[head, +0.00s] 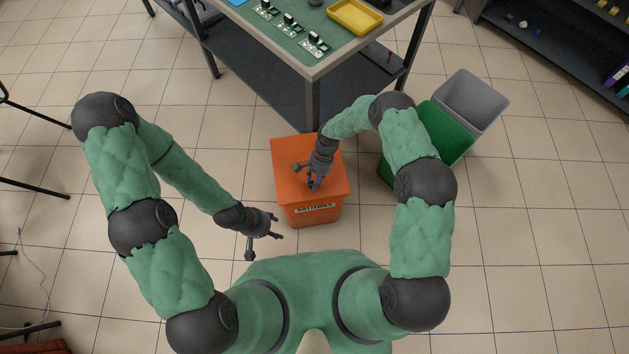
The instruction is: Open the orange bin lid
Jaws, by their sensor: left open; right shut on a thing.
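The orange bin (302,213) stands on the tiled floor in the middle of the head view, with a label reading "BATTERIES" on its front. Its orange lid (289,161) lies flat over the top and looks closed. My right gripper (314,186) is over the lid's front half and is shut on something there. The gripper hides the part it holds, most likely a piece of the lid, but I cannot make it out. My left gripper (266,243) is open and empty, to the left of the bin and nearer to me, apart from it.
A workbench (313,72) with circuit boards and a yellow tray (355,16) stands just behind the bin. A green bin (447,133) and a grey bin (472,100) stand to the right, partly behind my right arm. The floor left of the bin is clear.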

